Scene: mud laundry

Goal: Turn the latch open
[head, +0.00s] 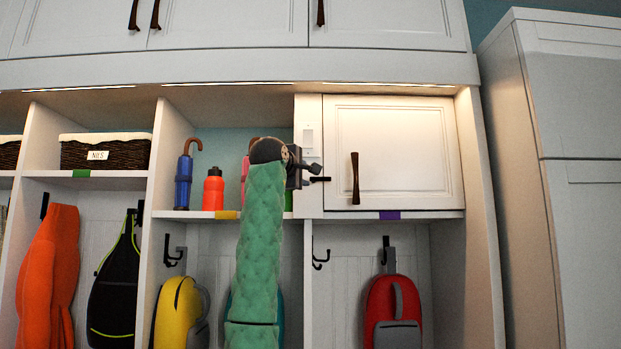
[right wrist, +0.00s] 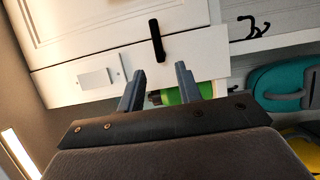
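The latch (head: 320,179) is a small dark bar at the left edge of the white cabinet door (head: 400,150). It lies level in the head view. In the right wrist view the latch (right wrist: 156,40) crosses the gap between door and frame. My right gripper (head: 312,168) is in front of the frame, just left of the latch. In the right wrist view my right gripper (right wrist: 160,73) is open, with its two fingers apart and nothing held. The latch appears just beyond the fingertips, roughly in line with the gap; contact is not visible. My left gripper is not in view.
A dark vertical handle (head: 355,178) stands on the door. A light switch plate (head: 308,137) is on the frame above the latch. Bottles, including a red one (head: 213,189), stand on the open shelf to the left. Bags hang on hooks below.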

